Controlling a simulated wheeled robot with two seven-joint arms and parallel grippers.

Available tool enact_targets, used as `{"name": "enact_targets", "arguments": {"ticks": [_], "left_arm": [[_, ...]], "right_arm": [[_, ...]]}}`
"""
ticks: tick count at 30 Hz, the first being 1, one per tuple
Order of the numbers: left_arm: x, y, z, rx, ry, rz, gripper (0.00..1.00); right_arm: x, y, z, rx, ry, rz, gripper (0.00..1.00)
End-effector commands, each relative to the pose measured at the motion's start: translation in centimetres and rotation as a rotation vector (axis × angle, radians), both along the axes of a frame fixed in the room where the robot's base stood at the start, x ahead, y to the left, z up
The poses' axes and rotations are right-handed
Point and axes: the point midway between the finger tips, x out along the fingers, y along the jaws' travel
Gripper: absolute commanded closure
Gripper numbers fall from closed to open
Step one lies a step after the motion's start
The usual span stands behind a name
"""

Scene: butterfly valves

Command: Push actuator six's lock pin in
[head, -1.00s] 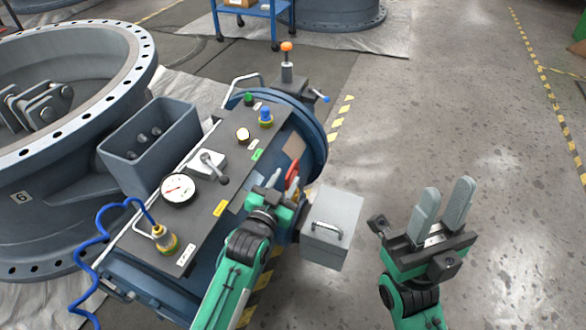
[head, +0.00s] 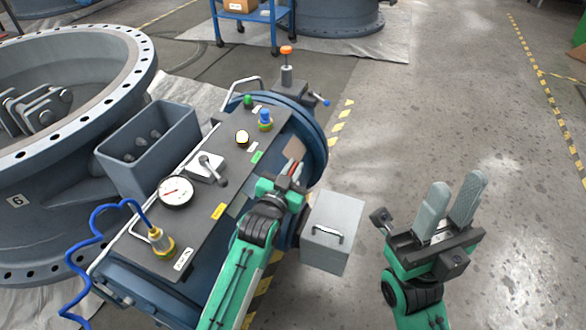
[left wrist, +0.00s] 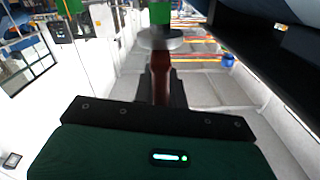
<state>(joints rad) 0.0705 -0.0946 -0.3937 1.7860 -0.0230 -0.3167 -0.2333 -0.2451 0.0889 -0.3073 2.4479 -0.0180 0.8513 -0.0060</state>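Actuator six is a blue cylinder with a dark top panel (head: 228,172), beside a flange labelled 6 (head: 15,201). A red piece (head: 293,168) shows at the actuator's right side by my left gripper (head: 284,180). The left wrist view shows a red-brown stem (left wrist: 160,75) in line with that gripper, with a grey disc (left wrist: 160,40) beyond. Whether the fingers touch the stem is hidden. I cannot tell for sure which part is the lock pin. My right gripper (head: 458,184) is open and empty over the floor.
A grey box with a handle (head: 333,232) is right of my left gripper. The panel carries a gauge (head: 175,191), a lever (head: 212,168) and a brass fitting with a blue hose (head: 160,242). An orange-topped post (head: 286,62) stands at the far end. Floor right is clear.

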Motion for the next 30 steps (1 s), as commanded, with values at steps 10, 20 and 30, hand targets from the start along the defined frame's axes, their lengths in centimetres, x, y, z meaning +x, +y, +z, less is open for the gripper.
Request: {"name": "enact_targets", "arguments": {"ticks": [10,20,30], "left_arm": [[0.1,0.1,-2.3,0.005,0.002,0.002,1.0],[0.0,0.2,-4.3,0.005,0.003,0.001,1.0],[0.0,0.1,-4.2,0.003,0.002,0.001,0.67]], "right_arm": [[-0.1,0.0,-0.4,0.002,0.008,-0.001,0.67],[0.0,0.0,-0.1,0.001,-0.001,-0.001,0.67],[-0.1,0.0,-0.1,0.001,-0.005,-0.001,0.67]]}}
